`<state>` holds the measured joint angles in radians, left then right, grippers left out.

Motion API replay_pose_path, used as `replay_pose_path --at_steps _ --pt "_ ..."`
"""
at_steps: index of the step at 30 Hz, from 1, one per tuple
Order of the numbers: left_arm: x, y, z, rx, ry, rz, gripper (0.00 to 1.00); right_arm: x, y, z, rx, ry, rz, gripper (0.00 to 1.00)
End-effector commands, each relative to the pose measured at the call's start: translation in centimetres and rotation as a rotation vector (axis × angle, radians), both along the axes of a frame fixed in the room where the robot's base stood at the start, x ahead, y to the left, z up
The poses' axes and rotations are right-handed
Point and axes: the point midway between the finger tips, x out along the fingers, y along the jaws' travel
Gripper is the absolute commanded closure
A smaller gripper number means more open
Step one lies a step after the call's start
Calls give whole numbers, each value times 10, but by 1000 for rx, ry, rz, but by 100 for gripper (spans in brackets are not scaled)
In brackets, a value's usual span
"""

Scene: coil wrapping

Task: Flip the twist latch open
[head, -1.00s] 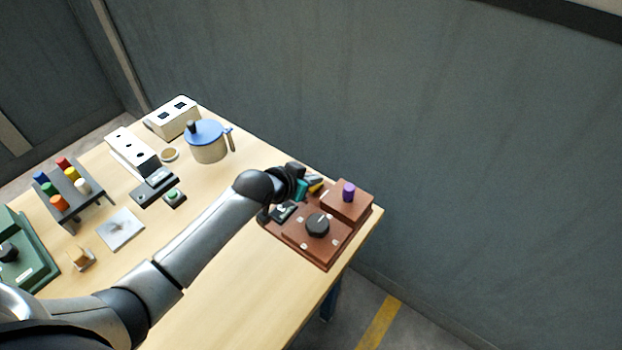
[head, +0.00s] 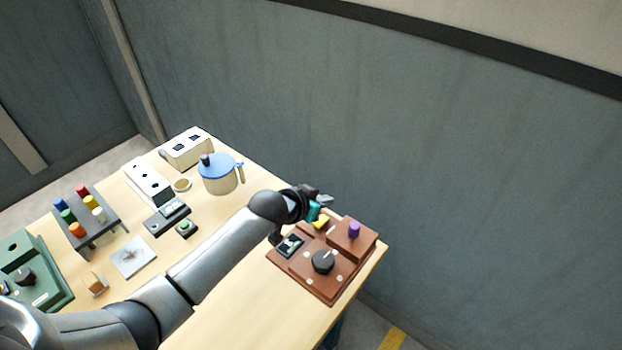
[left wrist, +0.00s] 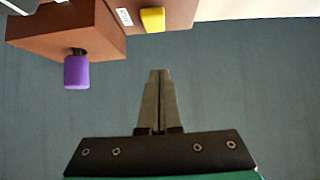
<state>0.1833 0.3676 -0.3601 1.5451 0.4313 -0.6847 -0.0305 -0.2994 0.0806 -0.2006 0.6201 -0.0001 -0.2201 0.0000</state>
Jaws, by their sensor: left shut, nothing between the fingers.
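The brown wooden board (head: 285,281) at the table's right corner carries a black round knob (head: 322,262), a yellow piece (head: 320,223) and a raised box with a purple knob (head: 354,229). I cannot tell which part is the twist latch. The left wrist view shows the purple knob (left wrist: 77,72) on a dark stem and the yellow piece (left wrist: 152,19) beside a small label. My left gripper (head: 326,199) is shut and empty, above the board's far edge. Its closed fingers (left wrist: 160,75) touch nothing in the wrist view. My right gripper is out of view.
A small dark switch panel (head: 290,245) is on the board's left side. A blue-lidded pot (head: 220,180), a rack of coloured pegs (head: 88,222) and white boxes stand further left. A grey wall (head: 450,150) rises behind. The table's front right (head: 262,310) is clear.

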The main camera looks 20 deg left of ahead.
Motion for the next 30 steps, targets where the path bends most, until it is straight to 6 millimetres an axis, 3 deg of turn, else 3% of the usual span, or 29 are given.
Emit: replay_pose_path --at_steps 1,18,30 --pt "1 0 10 0 -1 0 100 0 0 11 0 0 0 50" --pt "-44 16 77 1 -1 0 100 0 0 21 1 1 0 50" --pt "-51 19 87 1 0 1 100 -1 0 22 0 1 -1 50"
